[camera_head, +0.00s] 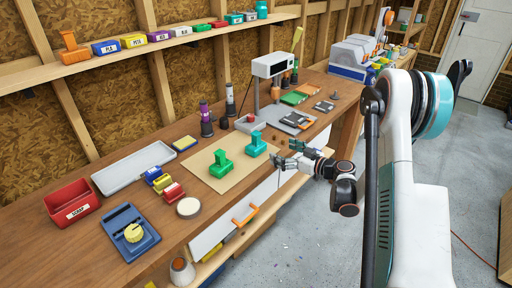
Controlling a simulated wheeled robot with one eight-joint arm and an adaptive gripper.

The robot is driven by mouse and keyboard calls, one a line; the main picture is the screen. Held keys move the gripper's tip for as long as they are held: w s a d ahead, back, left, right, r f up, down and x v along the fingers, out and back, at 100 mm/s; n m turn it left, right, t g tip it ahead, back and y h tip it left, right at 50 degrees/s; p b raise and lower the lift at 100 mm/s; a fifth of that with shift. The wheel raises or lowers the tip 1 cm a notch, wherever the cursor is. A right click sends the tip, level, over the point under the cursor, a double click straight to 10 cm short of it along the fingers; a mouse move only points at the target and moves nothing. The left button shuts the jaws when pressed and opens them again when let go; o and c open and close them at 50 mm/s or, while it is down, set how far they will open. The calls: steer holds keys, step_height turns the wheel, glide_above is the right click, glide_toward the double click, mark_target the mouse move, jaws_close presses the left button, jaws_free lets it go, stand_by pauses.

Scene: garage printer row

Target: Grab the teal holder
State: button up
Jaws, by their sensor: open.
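A teal holder (256,145) stands on the wooden workbench, at the back right edge of a tan mat (206,174). A similar green holder (221,164) stands on the mat to its left and nearer to me. My gripper (283,152) reaches in from the right, just right of the teal holder, with its fingers pointing left toward it. The gripper is open and looks empty. A small gap seems to lie between the fingers and the teal holder, but contact is hard to judge at this size.
A white-headed machine (271,65) stands behind the teal holder. A shelf (150,49) runs above.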

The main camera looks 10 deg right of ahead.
mark_target(261, 147)
steer(key=x, duration=0.2)
steer(key=b+x, duration=0.1)
steer(key=x, duration=0.2)
steer(key=f+x, duration=0.1)
steer(key=x, duration=0.2)
steer(key=shift+a+f, duration=0.1)
steer(key=shift+a, duration=0.15)
steer(key=b+x, duration=0.1)
steer(key=x, duration=0.1)
steer(key=b+x, duration=0.1)
steer(key=x, duration=0.1)
steer(key=shift+a+f, duration=0.2)
steer(key=shift+f, duration=0.2)
steer(key=shift+w+a, duration=0.3)
steer(key=shift+w, duration=0.15)
steer(key=shift+c, duration=0.5)
steer(key=c, duration=1.1)
